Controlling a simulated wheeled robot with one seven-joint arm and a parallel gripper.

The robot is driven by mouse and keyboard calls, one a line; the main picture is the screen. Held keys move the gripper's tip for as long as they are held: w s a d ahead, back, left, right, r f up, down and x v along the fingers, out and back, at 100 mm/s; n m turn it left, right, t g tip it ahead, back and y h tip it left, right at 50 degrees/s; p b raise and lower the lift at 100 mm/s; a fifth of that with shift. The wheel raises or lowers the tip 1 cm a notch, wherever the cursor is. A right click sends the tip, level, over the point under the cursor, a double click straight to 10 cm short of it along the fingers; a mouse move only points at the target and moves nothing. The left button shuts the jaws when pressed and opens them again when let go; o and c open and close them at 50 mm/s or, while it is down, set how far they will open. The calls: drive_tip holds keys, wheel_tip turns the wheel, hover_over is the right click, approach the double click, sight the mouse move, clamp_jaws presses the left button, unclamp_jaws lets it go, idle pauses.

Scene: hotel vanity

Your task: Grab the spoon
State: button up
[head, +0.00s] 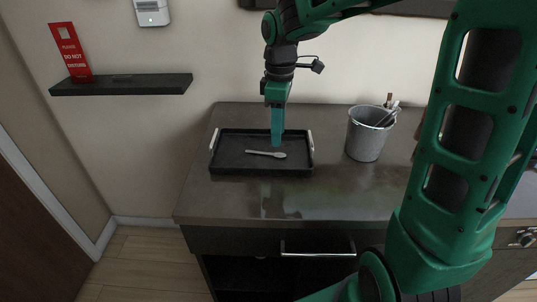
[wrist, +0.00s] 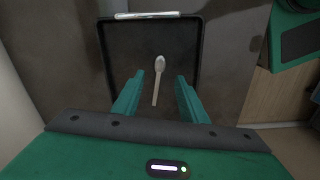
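A pale spoon (head: 266,154) lies on the black tray (head: 230,172) on the vanity top, its bowl toward the right in the head view. In the wrist view the spoon (wrist: 158,80) points away from me, with its handle end between my two fingers. My gripper (head: 277,143) is over the tray, with its fingers pointing down. In the wrist view my gripper (wrist: 158,88) is open, a finger on each side of the handle and apart from it. I cannot tell how far the fingertips are above the tray.
A grey bucket (head: 365,138) with utensils in it stands right of the tray. A dark wall shelf (head: 120,85) with a red door sign (head: 71,52) is at the left. The counter front (head: 290,207) is clear. The tray has a raised rim and light handles.

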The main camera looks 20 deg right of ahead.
sight(278, 154)
drive_tip(key=shift+w+f, duration=0.1)
drive_tip(key=shift+f, duration=2.85)
drive_tip(key=shift+c, duration=0.6)
clamp_jaws()
